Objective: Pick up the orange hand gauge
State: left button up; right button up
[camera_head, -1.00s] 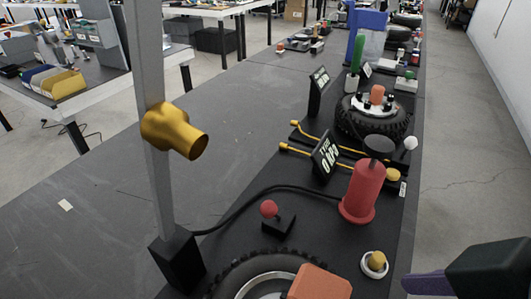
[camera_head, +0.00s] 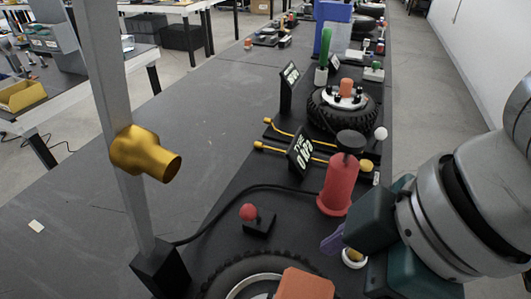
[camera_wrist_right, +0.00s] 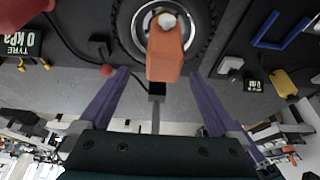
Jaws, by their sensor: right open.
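The orange hand gauge (camera_head: 304,285) is at the bottom edge of the head view, over a black tyre (camera_head: 232,272), and is partly cut off. In the right wrist view the orange hand gauge (camera_wrist_right: 165,55) appears between the fingers' lines, in front of the tyre's wheel. My right gripper (camera_wrist_right: 158,73) is open, its two purple fingers spread to either side with nothing held. In the head view my right gripper (camera_head: 335,240) is at the right, beside the red cylinder, with one purple finger showing. My left gripper is not in view.
A red cylinder (camera_head: 338,186) with a black top stands close to my right gripper. A red-ball joystick (camera_head: 249,212) and a grey post with a gold fitting (camera_head: 145,153) stand left of it. A second tyre (camera_head: 343,112) is farther back. The left tabletop is mostly clear.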

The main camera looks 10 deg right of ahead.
jog(key=x, duration=0.8)
jog(key=shift+s+a, duration=0.15)
jog(key=shift+s, duration=0.05)
jog(key=shift+c, duration=0.4)
grip_shut()
